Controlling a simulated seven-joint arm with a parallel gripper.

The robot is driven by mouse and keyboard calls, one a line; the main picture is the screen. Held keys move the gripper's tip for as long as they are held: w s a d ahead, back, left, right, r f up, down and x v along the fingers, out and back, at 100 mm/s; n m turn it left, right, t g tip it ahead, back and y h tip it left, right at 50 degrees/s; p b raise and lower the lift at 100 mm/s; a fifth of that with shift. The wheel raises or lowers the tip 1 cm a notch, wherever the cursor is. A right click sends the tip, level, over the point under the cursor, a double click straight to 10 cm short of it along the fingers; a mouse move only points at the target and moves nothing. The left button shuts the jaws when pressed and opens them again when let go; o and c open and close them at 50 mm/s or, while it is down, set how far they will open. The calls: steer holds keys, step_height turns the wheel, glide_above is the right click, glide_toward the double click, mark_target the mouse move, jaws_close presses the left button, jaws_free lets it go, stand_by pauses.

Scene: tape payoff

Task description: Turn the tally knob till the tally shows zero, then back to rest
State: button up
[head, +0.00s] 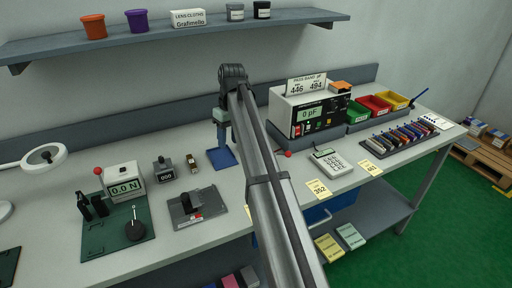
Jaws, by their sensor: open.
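The tally counter (164,171) is a small dark box on the bench, left of centre. Its front has a small white number window with digits that look like 000, too small to read surely. A dark knob-like part shows on its top; its turn angle cannot be made out. My gripper (222,142) hangs down from my wrist to the right of the tally, over a blue stand or tray (222,159). It is open and apart from the tally. Its fingertips are hard to tell from the blue item behind.
A force gauge box (124,180) on a green plate stands left of the tally. A small tan-and-dark item (191,162) lies close to its right. A grey tape fixture (194,206) sits in front. A meter (308,108) and coloured bins (375,105) stand to the right.

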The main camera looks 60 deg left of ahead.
steer(key=w+d+f, duration=0.2)
steer(key=w+d, duration=0.3)
steer(key=w, duration=0.2)
steer(key=shift+d+f+n+g, duration=0.2)
steer(key=shift+d+n+g, duration=0.1)
